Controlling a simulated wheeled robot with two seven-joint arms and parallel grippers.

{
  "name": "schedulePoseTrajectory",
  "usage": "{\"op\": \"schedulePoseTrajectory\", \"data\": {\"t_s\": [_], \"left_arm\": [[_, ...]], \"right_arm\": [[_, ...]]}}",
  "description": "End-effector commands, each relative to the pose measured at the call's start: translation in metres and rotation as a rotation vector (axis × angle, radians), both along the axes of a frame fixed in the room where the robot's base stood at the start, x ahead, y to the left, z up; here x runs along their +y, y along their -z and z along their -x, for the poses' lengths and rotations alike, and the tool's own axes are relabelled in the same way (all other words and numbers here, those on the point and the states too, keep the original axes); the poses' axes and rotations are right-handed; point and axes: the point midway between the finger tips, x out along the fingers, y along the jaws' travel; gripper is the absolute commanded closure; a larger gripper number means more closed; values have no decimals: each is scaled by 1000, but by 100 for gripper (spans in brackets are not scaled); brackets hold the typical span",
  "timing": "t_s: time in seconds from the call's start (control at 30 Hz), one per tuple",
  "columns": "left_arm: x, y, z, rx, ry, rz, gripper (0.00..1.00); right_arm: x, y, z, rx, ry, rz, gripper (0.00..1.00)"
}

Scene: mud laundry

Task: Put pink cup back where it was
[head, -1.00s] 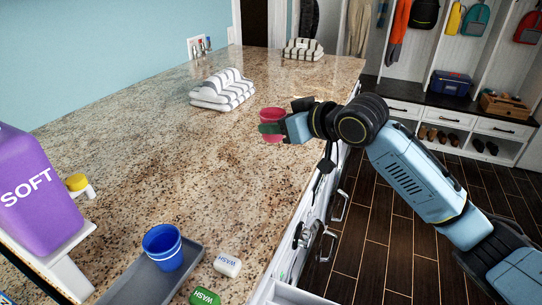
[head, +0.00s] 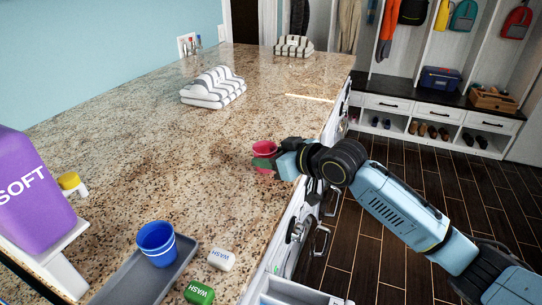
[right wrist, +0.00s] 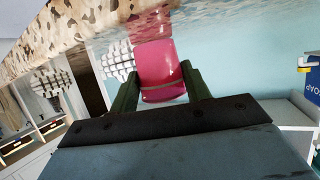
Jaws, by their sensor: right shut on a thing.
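The pink cup (head: 264,149) is in my right gripper (head: 266,163), over the granite counter near its right edge. In the right wrist view the pink cup (right wrist: 158,70) sits between the two dark green fingers of my right gripper (right wrist: 160,88), which is shut on it. I cannot tell whether its base touches the counter. A blue cup (head: 157,243) stands upright on a grey tray (head: 128,284) at the front of the counter. My left gripper is not in view.
A white WASH item (head: 221,259) and a green WASH item (head: 199,292) lie beside the tray. A purple SOFT bottle (head: 32,192) is on a white stand at left, near a yellow-capped item (head: 72,184). Striped towels (head: 213,88) lie farther back. The middle of the counter is clear.

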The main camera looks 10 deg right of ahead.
Motion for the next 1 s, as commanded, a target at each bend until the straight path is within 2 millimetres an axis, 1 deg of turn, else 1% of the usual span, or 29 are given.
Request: {"op": "schedulePoseTrajectory", "data": {"t_s": [0.03, 0.07, 0.2, 0.23, 0.47, 0.57, 0.63, 0.77, 1.0], "left_arm": [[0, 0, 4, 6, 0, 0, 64], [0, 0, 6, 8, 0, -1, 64], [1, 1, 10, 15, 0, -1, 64], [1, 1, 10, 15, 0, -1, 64], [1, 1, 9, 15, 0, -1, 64], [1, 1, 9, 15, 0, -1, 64], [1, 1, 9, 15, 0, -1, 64], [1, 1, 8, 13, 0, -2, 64], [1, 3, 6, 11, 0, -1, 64]], "right_arm": [[0, 2, 0, 1, 0, 0, 74], [0, 3, 0, 1, 0, 1, 51], [0, 2, 0, 1, 0, 1, 33], [0, 2, 0, 1, 0, 1, 31], [0, 2, 0, 1, 0, 1, 31], [0, -2, 0, -1, 0, -1, 31], [-4, -3, 4, 0, 0, 0, 31], [-14, -10, 19, 0, 0, 2, 31], [-42, -29, 56, 0, 1, 3, 31]]}}
